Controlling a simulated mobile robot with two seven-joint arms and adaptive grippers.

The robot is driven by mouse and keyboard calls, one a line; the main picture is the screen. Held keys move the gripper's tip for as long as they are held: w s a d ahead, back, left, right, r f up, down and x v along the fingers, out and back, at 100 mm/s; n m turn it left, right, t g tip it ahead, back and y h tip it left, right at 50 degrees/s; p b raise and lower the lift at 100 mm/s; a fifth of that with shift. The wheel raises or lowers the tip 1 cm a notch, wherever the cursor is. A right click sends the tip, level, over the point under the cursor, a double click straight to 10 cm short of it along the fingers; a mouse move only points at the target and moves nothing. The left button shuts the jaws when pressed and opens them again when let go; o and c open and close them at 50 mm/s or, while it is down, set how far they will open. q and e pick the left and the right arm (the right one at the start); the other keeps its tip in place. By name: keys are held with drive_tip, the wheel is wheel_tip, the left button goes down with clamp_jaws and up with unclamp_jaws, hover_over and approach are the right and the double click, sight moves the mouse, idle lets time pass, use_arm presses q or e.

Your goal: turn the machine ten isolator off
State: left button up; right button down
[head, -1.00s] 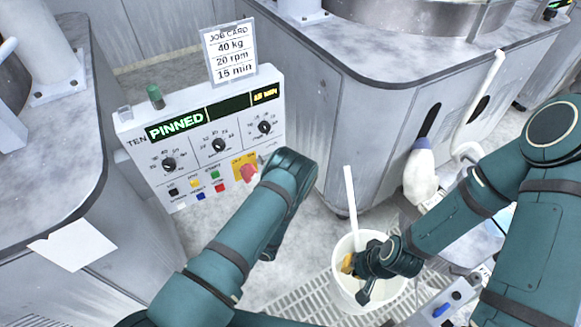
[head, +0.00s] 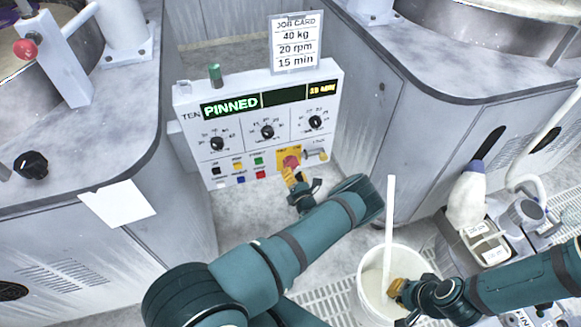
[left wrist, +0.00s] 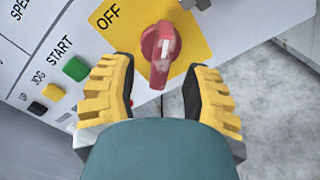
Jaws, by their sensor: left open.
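The machine ten panel (head: 262,115) has a lit display (head: 231,106) reading "PINNED". Its isolator is a red rotary knob (head: 291,162) on a yellow plate at the panel's lower right. In the left wrist view the knob (left wrist: 160,48) has a pale mark on its grip, and "OFF" shows on the plate (left wrist: 190,30) to its upper left. My left gripper (head: 297,180) is open just below the knob; its yellow fingers (left wrist: 160,88) lie either side of the knob's lower end, without clear contact. My right gripper (head: 396,288) is at the white bucket; its opening is unclear.
Black, yellow, green, blue, white and red buttons (head: 238,167) sit left of the isolator, dials above. A small lever (head: 317,155) is just right of it. A job card (head: 296,42) stands on top. The white bucket (head: 365,285) holds a white stick.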

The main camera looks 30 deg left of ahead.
sight(293, 171)
use_arm(q)
drive_tip(key=shift+b+x, duration=0.3)
drive_tip(key=shift+x, duration=1.9)
drive_tip(key=shift+d, duration=0.1)
clamp_jaws()
